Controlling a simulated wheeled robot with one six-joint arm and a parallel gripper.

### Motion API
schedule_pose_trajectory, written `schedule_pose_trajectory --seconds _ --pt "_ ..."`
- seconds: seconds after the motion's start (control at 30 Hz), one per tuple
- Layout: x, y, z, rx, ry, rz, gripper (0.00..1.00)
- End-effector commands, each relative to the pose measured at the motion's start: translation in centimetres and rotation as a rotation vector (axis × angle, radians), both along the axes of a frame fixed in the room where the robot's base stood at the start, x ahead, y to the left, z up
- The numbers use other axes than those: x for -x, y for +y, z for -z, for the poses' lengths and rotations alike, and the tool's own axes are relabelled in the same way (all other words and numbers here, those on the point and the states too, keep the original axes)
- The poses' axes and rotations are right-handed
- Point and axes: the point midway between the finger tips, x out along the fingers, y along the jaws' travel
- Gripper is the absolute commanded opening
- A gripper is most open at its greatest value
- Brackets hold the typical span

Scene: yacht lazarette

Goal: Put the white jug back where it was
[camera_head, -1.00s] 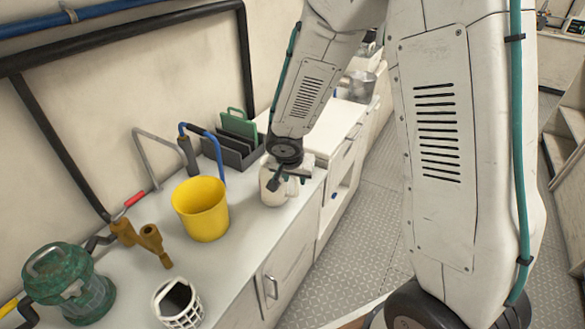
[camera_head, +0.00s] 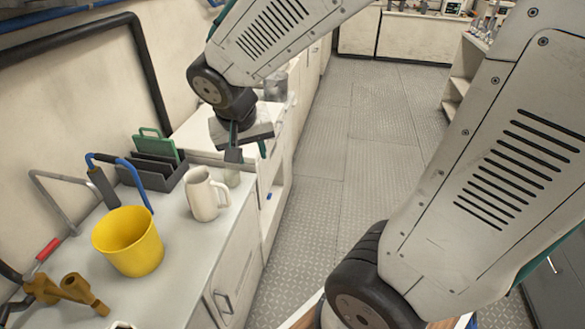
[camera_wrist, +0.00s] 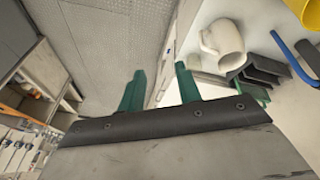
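The white jug (camera_head: 203,197) stands upright on the grey counter, its handle toward the right. It also shows in the wrist view (camera_wrist: 228,44), off to the right of the fingers. My gripper (camera_head: 248,153) is behind and to the right of the jug, above the counter's edge, and apart from it. Its two green fingers (camera_wrist: 160,88) are spread with nothing between them.
A yellow bucket (camera_head: 129,241) stands in front of the jug. A dark rack with a green board (camera_head: 154,148) and a blue hooked tool (camera_head: 125,170) are at its left. Brass fittings (camera_head: 68,289) lie nearer. The floor at right (camera_head: 330,190) is clear.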

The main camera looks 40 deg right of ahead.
Motion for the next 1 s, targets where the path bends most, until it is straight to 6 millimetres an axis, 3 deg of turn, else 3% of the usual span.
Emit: schedule_pose_trajectory --seconds 0.03,0.2,0.4,0.6,1.0 --pt "2.0 -0.3 -1.6 -0.01 0.014 -0.029 0.34" --pt "9.0 0.1 -4.7 -0.075 0.102 -0.2 0.34" --pt "14.8 1.7 -6.3 -0.158 0.149 -0.395 0.34" --pt "16.7 2.4 -6.7 -0.189 0.161 -0.477 0.34" --pt "16.7 2.4 -6.7 -0.189 0.161 -0.48 0.34"
